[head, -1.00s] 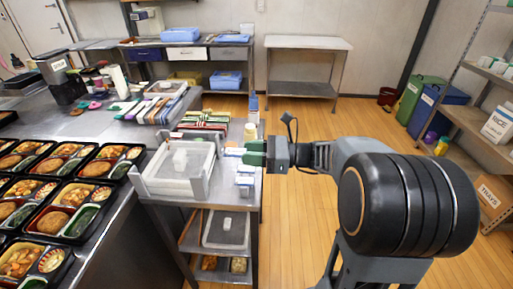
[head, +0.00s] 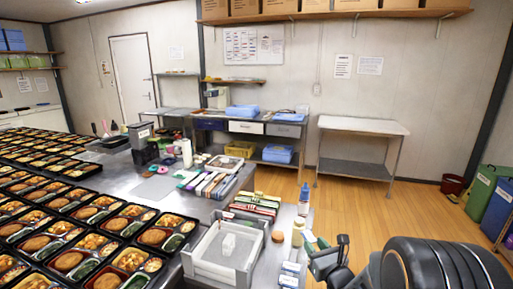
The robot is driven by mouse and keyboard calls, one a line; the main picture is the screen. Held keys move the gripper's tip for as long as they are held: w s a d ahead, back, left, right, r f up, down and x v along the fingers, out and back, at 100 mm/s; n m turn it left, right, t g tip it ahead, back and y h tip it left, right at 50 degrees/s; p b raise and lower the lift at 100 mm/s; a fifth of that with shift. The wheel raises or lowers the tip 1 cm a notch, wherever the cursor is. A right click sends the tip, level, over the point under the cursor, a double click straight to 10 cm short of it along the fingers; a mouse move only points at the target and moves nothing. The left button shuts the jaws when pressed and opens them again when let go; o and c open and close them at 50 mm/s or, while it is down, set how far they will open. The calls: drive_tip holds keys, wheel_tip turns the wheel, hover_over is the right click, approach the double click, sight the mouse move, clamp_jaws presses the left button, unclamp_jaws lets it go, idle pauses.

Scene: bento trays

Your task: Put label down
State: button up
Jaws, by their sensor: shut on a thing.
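My gripper (head: 308,241) shows at the lower right of the head view, with green parts at its fingers. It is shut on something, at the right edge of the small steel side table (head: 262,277). The label is too small or hidden to make out between the fingers. Small white and blue packs (head: 290,270) lie between the tray and my gripper.
Filled bento trays (head: 75,262) cover the counter at left. Bottles (head: 304,198) and a stack of coloured boxes (head: 255,203) stand behind the white tray. A bare steel table (head: 362,125) stands at the back. Wood floor (head: 400,215) is open at right.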

sight(313, 239)
drive_tip(key=r+n+y+b, duration=0.1)
drive_tip(key=b, duration=0.1)
drive_tip(key=s+a+r+n+g+y+b, duration=0.1)
drive_tip(key=r+y+b, duration=0.1)
drive_tip(key=r+b, duration=0.1)
drive_tip(key=shift+s+a+n+g+y+b, duration=0.15)
drive_tip(key=shift+a+n+g+y+b, duration=0.15)
drive_tip(key=shift+a+n+y+b, duration=0.1)
drive_tip(key=s+a+r+n+g+y+b, duration=0.2)
drive_tip(key=s+a+n+g+y, duration=0.4)
drive_tip(key=s+n+g+y, duration=0.2)
drive_tip(key=shift+s+g+b, duration=0.3)
drive_tip(key=shift+s+g, duration=0.15)
drive_tip(key=shift+g, duration=0.55)
drive_tip(key=shift+f, duration=0.1)
